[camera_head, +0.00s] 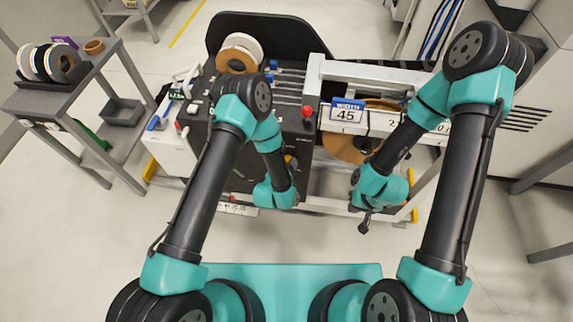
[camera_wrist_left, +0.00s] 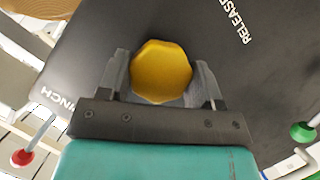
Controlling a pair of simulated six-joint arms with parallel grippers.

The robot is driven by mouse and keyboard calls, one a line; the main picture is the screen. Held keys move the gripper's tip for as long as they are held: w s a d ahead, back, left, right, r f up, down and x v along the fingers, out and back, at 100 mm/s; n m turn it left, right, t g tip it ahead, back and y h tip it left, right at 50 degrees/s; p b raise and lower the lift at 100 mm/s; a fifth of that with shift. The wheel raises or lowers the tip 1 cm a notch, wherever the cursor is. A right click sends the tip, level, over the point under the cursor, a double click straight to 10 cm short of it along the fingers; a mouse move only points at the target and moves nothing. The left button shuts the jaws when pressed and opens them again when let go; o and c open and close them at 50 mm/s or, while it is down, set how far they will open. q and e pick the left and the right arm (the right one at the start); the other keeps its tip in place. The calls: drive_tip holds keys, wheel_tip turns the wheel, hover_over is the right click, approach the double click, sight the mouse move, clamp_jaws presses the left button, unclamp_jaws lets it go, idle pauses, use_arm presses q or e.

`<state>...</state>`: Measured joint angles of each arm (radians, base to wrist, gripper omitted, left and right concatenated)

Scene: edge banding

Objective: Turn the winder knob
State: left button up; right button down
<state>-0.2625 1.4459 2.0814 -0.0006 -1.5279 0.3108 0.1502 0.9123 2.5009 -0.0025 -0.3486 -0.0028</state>
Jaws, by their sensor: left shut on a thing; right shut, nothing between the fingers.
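The winder knob (camera_wrist_left: 161,71) is a yellow, many-sided knob on a dark panel, between the two fingers of my left gripper (camera_wrist_left: 160,84) in the left wrist view. The fingers are shut on it from both sides. In the head view my left arm reaches over the dark machine panel, and its wrist largely hides the knob and fingers. My right gripper (camera_head: 364,226) is shut and empty, pointing down in front of the machine's right part, apart from it.
The panel reads RELEASE and PINCH near the knob. A red ball-ended lever (camera_wrist_left: 22,157) and a green one (camera_wrist_left: 303,132) stand nearby. A WIDTH 45 sign (camera_head: 346,112) is on the machine's rail. A grey cart (camera_head: 75,92) with rolls stands at left.

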use_arm(q)
drive_tip(key=o, duration=0.9)
drive_tip(key=shift+s, duration=0.1)
